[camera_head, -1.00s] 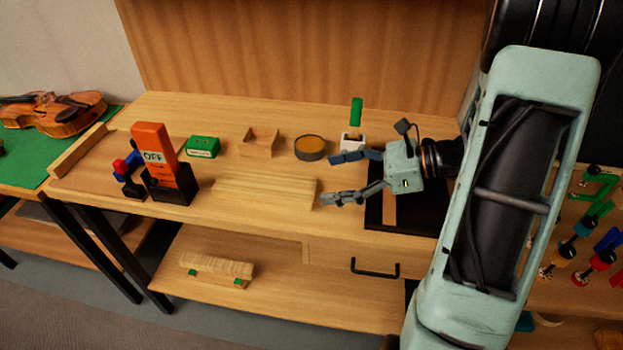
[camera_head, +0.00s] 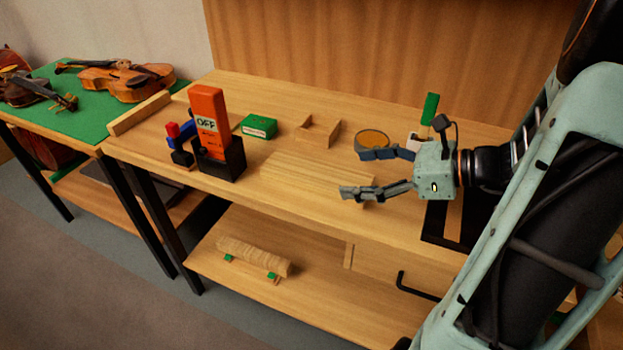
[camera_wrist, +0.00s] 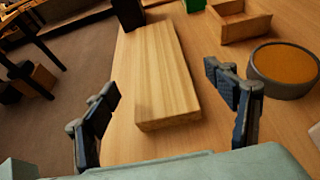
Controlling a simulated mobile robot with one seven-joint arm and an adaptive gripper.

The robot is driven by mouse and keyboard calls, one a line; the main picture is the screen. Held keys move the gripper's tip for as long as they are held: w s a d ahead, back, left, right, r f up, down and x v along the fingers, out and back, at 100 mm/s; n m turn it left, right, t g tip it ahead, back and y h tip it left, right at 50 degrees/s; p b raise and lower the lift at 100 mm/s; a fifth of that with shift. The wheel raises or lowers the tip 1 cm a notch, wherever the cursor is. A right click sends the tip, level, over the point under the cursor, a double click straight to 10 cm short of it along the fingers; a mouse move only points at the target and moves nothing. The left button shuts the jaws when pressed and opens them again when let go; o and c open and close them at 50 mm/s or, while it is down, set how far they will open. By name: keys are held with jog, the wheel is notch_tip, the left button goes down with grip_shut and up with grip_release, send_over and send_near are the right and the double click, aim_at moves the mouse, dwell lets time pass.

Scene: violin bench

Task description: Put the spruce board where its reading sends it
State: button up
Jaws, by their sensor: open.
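The spruce board (camera_head: 305,175) is a pale, straight-grained wooden slab lying flat on the workbench. In the wrist view the board (camera_wrist: 165,75) is upper middle, its near end just beyond my fingers. My gripper (camera_head: 362,173) is open and empty at the right end of the board; in the wrist view its two fingers (camera_wrist: 168,112) stand apart with the board's line between them. An orange meter (camera_head: 208,125) marked OFF stands upright in a black holder (camera_head: 222,163) beyond the board's left end. No reading shows on it.
Behind the board are a green box (camera_head: 259,126), a small open wooden tray (camera_head: 318,130) and a round tin (camera_head: 372,138). A red-and-blue clamp (camera_head: 180,142) is beside the meter. A lower shelf (camera_head: 320,300) holds a wood billet (camera_head: 255,256). A green-topped table (camera_head: 95,110) bears violins.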

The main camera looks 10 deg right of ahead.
aim_at(328, 175)
jog(key=b+x, duration=0.2)
jog(key=x, duration=0.5)
jog(key=shift+a+f, duration=0.15)
jog(key=shift+f, duration=0.1)
jog(key=shift+c, duration=0.4)
jog(key=shift+r, duration=0.1)
jog(key=c, duration=1.5)
